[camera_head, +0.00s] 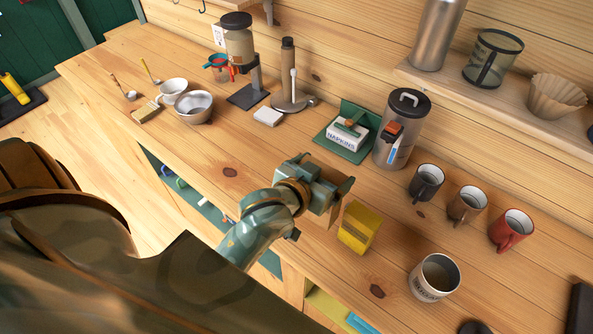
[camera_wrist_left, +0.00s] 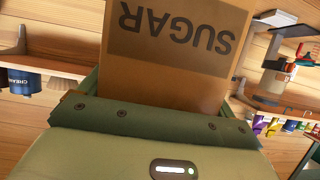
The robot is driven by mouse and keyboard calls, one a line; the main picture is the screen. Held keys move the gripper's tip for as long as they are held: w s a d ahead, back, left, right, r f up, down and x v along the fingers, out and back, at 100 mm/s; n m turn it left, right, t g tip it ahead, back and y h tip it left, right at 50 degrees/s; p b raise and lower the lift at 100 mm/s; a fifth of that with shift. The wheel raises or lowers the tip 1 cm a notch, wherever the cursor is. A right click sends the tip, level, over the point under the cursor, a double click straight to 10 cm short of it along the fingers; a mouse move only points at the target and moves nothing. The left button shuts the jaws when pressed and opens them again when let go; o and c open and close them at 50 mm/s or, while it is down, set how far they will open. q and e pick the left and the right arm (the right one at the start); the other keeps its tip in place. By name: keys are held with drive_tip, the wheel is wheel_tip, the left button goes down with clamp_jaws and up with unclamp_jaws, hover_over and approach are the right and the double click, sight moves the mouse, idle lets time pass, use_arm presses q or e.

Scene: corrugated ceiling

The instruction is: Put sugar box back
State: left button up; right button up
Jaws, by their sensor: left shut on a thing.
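The sugar box (camera_wrist_left: 172,50) fills the upper middle of the left wrist view. It is brown, with the word SUGAR upside down on a darker label. It stands between the fingers of my left gripper, which is shut on it. In the head view my left gripper (camera_head: 328,188) is over the wooden counter, just left of and above a yellow box (camera_head: 360,228). There the sugar box is mostly hidden by the gripper, and I cannot make out its outline or whether it touches the counter. My right gripper is not in view.
Three mugs, dark (camera_head: 426,183), brown (camera_head: 467,205) and red (camera_head: 511,230), stand on the right. A white canister (camera_head: 434,278) is nearer. A grey dispenser (camera_head: 401,130) and napkin holder (camera_head: 347,134) stand behind the gripper. A shelf (camera_head: 500,98) overhangs the right.

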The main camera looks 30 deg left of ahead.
use_arm(q)
drive_tip(key=s+d+r+p, duration=0.1)
drive_tip(key=p, duration=0.3)
drive_tip(key=shift+s+d+r+h, duration=0.1)
drive_tip(key=shift+s+r+h, duration=0.2)
drive_tip(key=shift+s+r, duration=0.1)
drive_tip(key=shift+f, duration=0.1)
drive_tip(key=shift+m, duration=0.3)
drive_tip(key=w+a+f, duration=0.1)
drive_tip(key=a, duration=0.1)
drive_tip(key=w+a+f, duration=0.1)
drive_tip(key=w+a, duration=0.1)
drive_tip(key=w+a+f, duration=0.1)
drive_tip(key=w+a, duration=0.1)
drive_tip(key=shift+f+p, duration=0.3)
drive_tip(key=w+a+f+b, duration=0.1)
drive_tip(key=w+a+f, duration=0.1)
drive_tip(key=f, duration=0.3)
drive_tip(key=w+a+f+b, duration=0.1)
drive_tip(key=a+f, duration=0.1)
drive_tip(key=f, duration=0.2)
drive_tip(key=shift+w+a+f, duration=0.35)
drive_tip(key=shift+w+a, duration=0.05)
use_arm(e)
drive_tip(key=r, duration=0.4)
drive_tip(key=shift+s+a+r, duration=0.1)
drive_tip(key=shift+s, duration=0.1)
